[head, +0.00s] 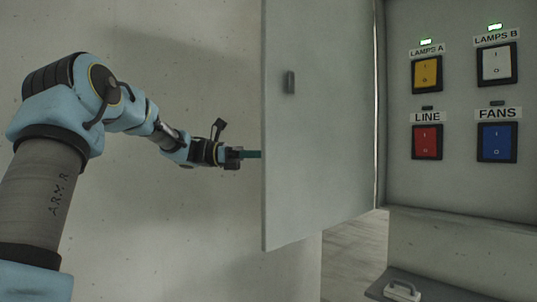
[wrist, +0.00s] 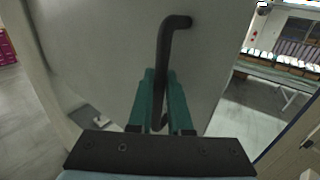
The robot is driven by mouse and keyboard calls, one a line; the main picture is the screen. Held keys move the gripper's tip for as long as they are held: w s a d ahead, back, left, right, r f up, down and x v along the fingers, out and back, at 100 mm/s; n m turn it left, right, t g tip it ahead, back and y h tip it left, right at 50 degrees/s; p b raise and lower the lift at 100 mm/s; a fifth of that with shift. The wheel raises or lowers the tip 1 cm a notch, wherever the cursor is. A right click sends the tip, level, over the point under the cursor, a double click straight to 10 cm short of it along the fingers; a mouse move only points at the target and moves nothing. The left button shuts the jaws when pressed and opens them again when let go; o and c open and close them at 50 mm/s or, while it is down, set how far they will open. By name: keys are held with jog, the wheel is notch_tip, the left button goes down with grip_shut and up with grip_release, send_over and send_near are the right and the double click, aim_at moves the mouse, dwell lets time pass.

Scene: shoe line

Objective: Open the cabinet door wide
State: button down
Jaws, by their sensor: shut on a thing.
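The grey cabinet door (head: 320,130) stands swung open, with its inner face and a small dark latch piece (head: 290,82) toward the head camera. Its outer face (wrist: 105,50) fills much of the wrist view. My gripper (head: 255,154) reaches the outer side from the left, and the door edge hides its fingertips in the head view. In the wrist view, the green fingers of my gripper (wrist: 160,80) are shut on the dark bent door handle (wrist: 166,45). The handle's lower part is partly hidden between the fingers.
Inside the cabinet are a yellow switch (head: 427,75), a white switch (head: 497,64), a red switch (head: 427,141) and a blue switch (head: 497,142). Green lights glow above the upper two. A pale wall (head: 180,60) stands behind my arm. A grey-handled object (head: 402,291) lies below the cabinet.

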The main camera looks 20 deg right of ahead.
jog(key=c, duration=0.8)
grip_release()
jog(key=shift+c, duration=0.2)
jog(key=b+v, duration=0.3)
jog(key=v, duration=0.7)
jog(key=shift+w+a+b, duration=0.25)
jog(key=shift+a+b, duration=0.05)
